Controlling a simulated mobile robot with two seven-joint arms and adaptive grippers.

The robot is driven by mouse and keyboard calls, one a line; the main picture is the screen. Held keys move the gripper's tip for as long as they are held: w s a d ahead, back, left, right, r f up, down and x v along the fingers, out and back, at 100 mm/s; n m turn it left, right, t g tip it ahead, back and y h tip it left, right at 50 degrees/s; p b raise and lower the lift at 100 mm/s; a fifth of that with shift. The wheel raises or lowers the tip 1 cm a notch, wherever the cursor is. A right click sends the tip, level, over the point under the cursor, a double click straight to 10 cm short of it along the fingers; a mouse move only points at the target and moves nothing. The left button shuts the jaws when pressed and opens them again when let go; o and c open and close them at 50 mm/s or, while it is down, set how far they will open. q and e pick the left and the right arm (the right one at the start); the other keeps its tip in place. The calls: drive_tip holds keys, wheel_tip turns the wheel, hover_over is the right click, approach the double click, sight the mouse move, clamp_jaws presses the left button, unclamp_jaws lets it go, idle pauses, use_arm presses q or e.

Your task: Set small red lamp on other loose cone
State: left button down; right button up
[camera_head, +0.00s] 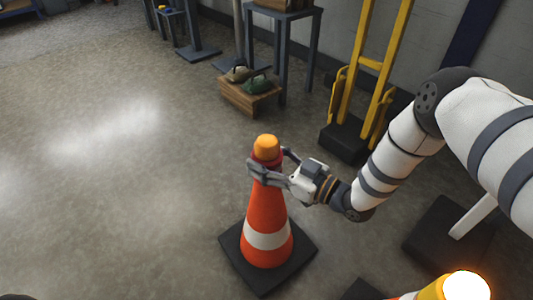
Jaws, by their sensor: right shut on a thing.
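An orange and white traffic cone (266,215) stands upright on a black square base in the middle. The small red lamp (266,148), with an orange top, is at the cone's tip. My right gripper (262,172) reaches in from the right and is shut on the lamp's lower part at the cone's tip. The fingers hide where lamp and cone meet, so I cannot tell whether the lamp rests on the cone. My left gripper is not in view.
A glowing yellow lamp (466,286) is at the bottom right edge. A yellow hand truck (362,65) stands against the back wall. A wooden crate (250,97) with sacks is left of it, near a grey table (282,15). The floor on the left is clear.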

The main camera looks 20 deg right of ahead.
drive_tip(key=shift+f, duration=0.35)
drive_tip(key=shift+f, duration=0.25)
drive_tip(key=o, duration=1.5)
drive_tip(key=shift+c, duration=0.2)
drive_tip(key=shift+s, duration=0.1)
drive_tip(key=v, duration=1.1)
drive_tip(key=shift+s+d, duration=0.25)
drive_tip(key=shift+s, duration=0.1)
